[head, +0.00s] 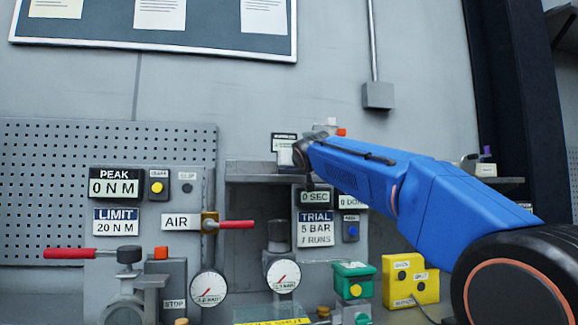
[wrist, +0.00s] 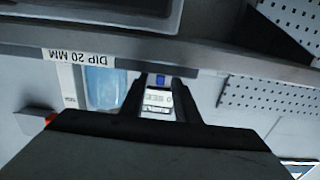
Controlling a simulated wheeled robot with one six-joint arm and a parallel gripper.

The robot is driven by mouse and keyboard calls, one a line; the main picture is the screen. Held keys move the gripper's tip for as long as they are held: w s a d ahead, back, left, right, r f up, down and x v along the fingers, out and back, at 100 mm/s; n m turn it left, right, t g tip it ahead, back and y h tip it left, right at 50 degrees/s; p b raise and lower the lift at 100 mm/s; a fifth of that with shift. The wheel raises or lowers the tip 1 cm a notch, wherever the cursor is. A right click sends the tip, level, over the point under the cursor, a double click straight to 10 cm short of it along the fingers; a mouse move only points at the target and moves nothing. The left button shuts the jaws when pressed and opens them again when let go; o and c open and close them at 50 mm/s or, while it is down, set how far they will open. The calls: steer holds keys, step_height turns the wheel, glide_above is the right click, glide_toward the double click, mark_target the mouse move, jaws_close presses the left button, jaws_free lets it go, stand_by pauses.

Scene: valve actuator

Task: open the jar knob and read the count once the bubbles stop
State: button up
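The jar is best seen in the wrist view as a clear vessel of blue liquid (wrist: 106,88), left of my gripper and beside an upside-down "DIP 20 MM" label (wrist: 78,56). In the head view my arm hides it. A small orange-red part (head: 341,132) shows above my arm's end; I cannot tell if it is the jar knob. My gripper (wrist: 166,82) is open, with a clear gap between its fingers and nothing held. Through the gap I see a display (wrist: 158,98) reading about 0 SEC; it also shows in the head view (head: 314,198). No bubbles or bubble count are readable.
A grey shelf (head: 258,170) lies by my gripper. Below it stand a trial card (head: 315,229), dial gauges (head: 283,276), a green box (head: 353,272) and a yellow box (head: 408,278). A red AIR lever (head: 237,225) sticks out left of these.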

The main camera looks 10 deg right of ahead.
steer(key=shift+w, duration=1.4)
steer(key=shift+c, duration=0.6)
jaws_close()
steer(key=shift+a+m+g+h, duration=0.15)
steer(key=shift+m+h, duration=0.65)
steer(key=shift+h, duration=0.45)
steer(key=shift+d+m+g+h, duration=0.15)
steer(key=shift+m+h, duration=0.65)
steer(key=shift+h, duration=0.45)
steer(key=m+g+h, duration=0.1)
steer(key=m+h, duration=0.1)
steer(key=h, duration=0.1)
steer(key=shift+a+g, duration=0.15)
steer(key=shift+g, duration=0.15)
steer(key=shift+m+g+h, duration=2.5)
steer(key=shift+m+h, duration=0.2)
steer(key=shift+h, duration=0.5)
